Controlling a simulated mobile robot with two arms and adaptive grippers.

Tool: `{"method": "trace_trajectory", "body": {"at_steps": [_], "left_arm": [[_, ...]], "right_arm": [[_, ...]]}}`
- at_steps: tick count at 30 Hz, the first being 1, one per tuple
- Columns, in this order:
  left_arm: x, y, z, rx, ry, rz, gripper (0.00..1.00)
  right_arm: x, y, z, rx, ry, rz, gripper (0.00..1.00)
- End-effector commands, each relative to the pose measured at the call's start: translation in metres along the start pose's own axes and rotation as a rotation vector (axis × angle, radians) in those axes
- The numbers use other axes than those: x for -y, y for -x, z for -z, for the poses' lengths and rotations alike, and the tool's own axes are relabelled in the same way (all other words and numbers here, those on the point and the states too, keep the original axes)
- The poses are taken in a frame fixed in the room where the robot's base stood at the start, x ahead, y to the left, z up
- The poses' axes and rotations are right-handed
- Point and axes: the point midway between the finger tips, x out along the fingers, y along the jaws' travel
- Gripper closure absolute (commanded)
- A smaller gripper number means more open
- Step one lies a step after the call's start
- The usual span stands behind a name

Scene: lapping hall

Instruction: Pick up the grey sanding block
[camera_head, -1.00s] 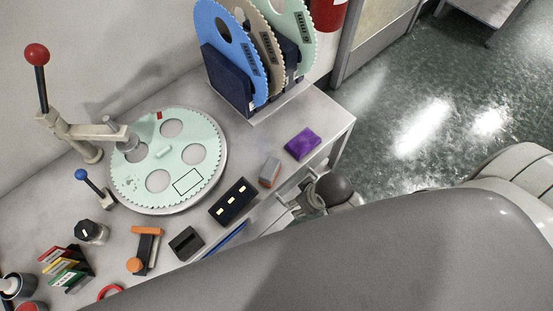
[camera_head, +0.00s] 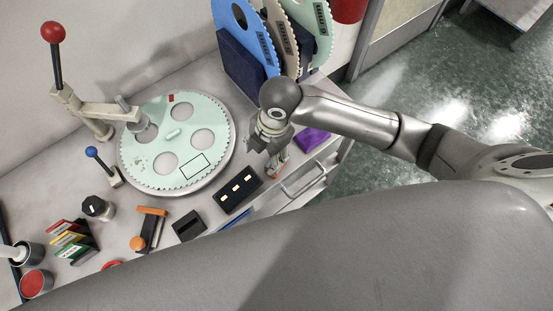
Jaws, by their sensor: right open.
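The grey sanding block (camera_head: 277,167), with an orange-red lower part, lies on the bench near its front edge. It is mostly hidden under my right gripper (camera_head: 275,161). The right gripper points down over the block, its fingers open and close to it. I cannot tell whether the fingers touch it. My left gripper is not in view.
Upright toothed discs (camera_head: 284,40) stand in a dark blue rack (camera_head: 240,68) behind.

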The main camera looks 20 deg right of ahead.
Motion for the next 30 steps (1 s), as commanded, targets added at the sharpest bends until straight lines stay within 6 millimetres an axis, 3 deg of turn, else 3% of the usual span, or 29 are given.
{"method": "trace_trajectory", "body": {"at_steps": [3, 9, 18, 30], "left_arm": [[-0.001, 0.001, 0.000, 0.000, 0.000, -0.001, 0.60], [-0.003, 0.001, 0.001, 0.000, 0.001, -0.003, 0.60], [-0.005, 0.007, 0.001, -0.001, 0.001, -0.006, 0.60], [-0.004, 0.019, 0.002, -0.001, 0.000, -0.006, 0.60]], "right_arm": [[0.002, 0.010, -0.022, 0.056, 0.141, 0.064, 0.39], [0.008, 0.015, -0.038, 0.086, 0.247, 0.128, 0.39], [0.013, -0.026, -0.042, 0.085, 0.254, 0.134, 0.39], [0.013, -0.062, -0.043, 0.086, 0.252, 0.133, 0.39]]}}
